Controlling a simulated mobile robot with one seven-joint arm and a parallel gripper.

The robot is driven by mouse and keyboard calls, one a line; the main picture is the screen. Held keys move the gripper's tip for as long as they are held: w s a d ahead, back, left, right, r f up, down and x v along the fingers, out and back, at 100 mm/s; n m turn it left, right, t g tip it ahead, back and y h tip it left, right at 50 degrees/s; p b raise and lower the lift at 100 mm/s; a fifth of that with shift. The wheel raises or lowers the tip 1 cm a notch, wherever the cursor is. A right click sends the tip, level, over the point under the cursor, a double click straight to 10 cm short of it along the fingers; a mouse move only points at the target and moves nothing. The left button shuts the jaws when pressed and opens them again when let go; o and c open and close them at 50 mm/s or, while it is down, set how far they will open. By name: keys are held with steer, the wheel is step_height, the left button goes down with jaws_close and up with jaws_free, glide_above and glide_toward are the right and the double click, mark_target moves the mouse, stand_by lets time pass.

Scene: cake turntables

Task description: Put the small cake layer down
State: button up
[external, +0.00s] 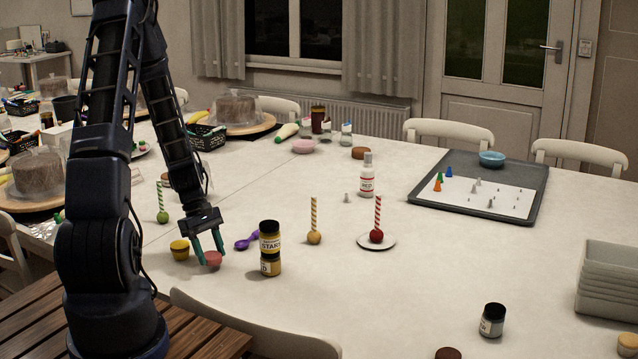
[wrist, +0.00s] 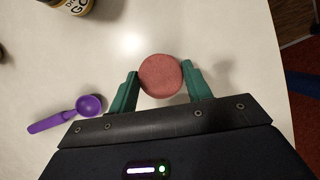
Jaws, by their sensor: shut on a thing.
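The small cake layer (wrist: 160,76) is a round, reddish-pink disc held between the two green fingers of my gripper (wrist: 160,70). It also shows in the external view (external: 213,259), low over the near left part of the white table (external: 330,290). My gripper (external: 209,252) is shut on its sides and points down. I cannot tell whether the layer's underside touches the table.
A yellow cup-like piece (external: 180,249) stands just left of my gripper. A purple scoop (external: 247,240) lies to its right, then stacked jars (external: 270,248). A chair back (external: 240,325) rises at the near edge. Bare table lies right of the jars.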

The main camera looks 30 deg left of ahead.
steer(key=shift+f, duration=0.9)
steer(key=o, duration=0.9)
steer(key=shift+f, duration=0.1)
steer(key=shift+o, duration=0.2)
steer(key=v, duration=1.2)
step_height(320, 180, up, 11)
steer(key=m+y, duration=0.1)
steer(key=m, duration=0.3)
glide_above(211, 255)
steer(key=s+d+r+m+t+y, duration=0.1)
steer(key=s+d+r+m+t, duration=0.1)
steer(key=s+r, duration=0.5)
steer(key=s+d+r+m+t+y, duration=0.1)
steer(key=s+d+r+m, duration=0.4)
steer(key=s+d+r, duration=0.1)
steer(key=s+d+r+m+t+y, duration=0.1)
steer(key=s+d+r+m, duration=0.3)
steer(key=s+r, duration=0.4)
steer(key=shift+d+r+t, duration=0.35)
steer(key=shift+r+t, duration=0.05)
steer(key=shift+t, duration=0.4)
